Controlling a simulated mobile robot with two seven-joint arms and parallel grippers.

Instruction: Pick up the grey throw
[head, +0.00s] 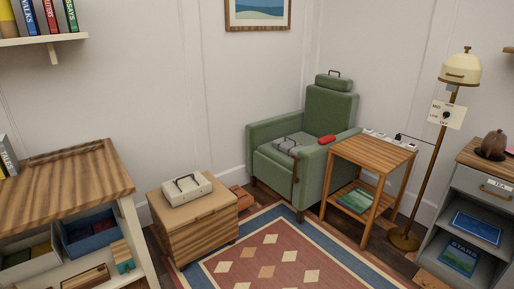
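A small grey folded item with a dark handle (288,146), which looks like the grey throw, lies on the seat of the green armchair (340,110). Its edges are hard to make out at this size. A second folded item, pale off-white with a dark handle (187,189), lies on top of a wooden chest (197,220) left of the chair; I cannot tell for sure which of the two is the throw. Neither of my grippers is in view.
A red item (327,139) lies on the chair's arm. A slatted side table (372,151) and floor lamp (424,170) stand right of the chair. A patterned rug (283,258) covers open floor in front. A wooden-topped shelf unit (65,185) is at left, a grey cabinet (480,215) at right.

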